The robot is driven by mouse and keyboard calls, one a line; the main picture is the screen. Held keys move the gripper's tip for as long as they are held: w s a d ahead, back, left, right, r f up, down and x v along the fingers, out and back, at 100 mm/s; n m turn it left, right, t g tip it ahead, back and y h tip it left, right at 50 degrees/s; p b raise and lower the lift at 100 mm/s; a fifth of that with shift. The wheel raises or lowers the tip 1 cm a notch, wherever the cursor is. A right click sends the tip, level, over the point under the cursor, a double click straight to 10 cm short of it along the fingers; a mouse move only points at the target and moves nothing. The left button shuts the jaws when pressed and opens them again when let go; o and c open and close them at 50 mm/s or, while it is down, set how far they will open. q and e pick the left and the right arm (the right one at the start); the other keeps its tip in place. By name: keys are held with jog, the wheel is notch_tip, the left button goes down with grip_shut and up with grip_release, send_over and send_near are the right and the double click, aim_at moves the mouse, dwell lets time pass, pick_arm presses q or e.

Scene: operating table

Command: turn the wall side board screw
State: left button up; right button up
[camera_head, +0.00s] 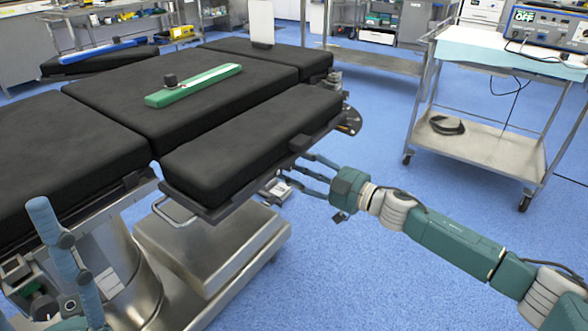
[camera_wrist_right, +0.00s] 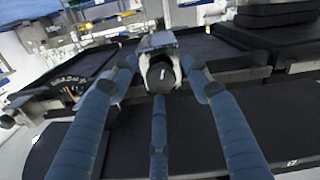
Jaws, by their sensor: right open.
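A dark round screw knob (camera_wrist_right: 160,76) with a pale mark on its face sits on a metal clamp (camera_wrist_right: 157,44) in the right wrist view. In the head view the clamp (camera_head: 277,188) shows below the near edge of the black-padded side board (camera_head: 250,140); the knob is not clear there. My right gripper (camera_head: 293,169) is open, its fingers reaching in under the board's edge. In the wrist view the fingers are spread around the knob, with visible gaps. Part of my left gripper (camera_head: 66,242) shows at the lower left; its opening cannot be judged.
A green board (camera_head: 205,82) with a black knob lies on the table's black pad. A blue board (camera_head: 100,50) lies on a farther pad. A steel cart (camera_head: 480,142) with devices stands at the right. The blue floor between is clear.

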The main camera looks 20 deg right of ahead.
jog(key=shift+w+a, duration=0.15)
jog(key=shift+c, duration=0.2)
jog(key=c, duration=1.1)
